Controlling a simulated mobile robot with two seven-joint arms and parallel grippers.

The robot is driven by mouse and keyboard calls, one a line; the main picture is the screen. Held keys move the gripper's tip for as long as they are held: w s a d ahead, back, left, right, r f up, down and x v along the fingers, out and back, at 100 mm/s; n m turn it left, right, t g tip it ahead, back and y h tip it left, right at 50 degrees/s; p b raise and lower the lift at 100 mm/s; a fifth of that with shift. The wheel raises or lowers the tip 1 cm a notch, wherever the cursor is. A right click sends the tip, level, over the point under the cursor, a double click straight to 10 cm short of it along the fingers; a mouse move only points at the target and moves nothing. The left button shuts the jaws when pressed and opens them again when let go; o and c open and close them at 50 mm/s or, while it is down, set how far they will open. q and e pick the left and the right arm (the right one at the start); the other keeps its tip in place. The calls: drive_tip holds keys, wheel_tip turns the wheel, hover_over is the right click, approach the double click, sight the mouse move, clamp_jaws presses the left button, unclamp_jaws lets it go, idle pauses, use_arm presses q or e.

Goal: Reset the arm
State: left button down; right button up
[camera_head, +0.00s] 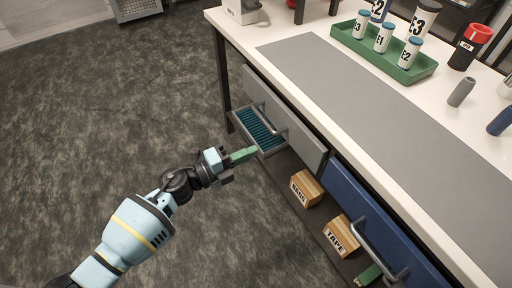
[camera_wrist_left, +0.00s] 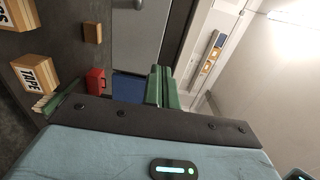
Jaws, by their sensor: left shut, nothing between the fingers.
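My left arm (camera_head: 135,235) reaches in from the lower left in the head view. My left gripper (camera_head: 243,155), with green fingers, is shut and empty. It hangs over the floor, just in front of the grey drawer's handle and the teal-ribbed tray (camera_head: 258,130) in the head view. In the left wrist view the green fingers (camera_wrist_left: 160,87) lie together with nothing between them. My right gripper is not in view.
The bench (camera_head: 235,30) carries a green tray (camera_head: 413,75) of labelled jars. Under it are a grey drawer (camera_head: 290,115), a blue drawer (camera_head: 390,225), a BAGS box (camera_head: 306,187) and a TAPE box (camera_head: 341,235). The floor at left is clear.

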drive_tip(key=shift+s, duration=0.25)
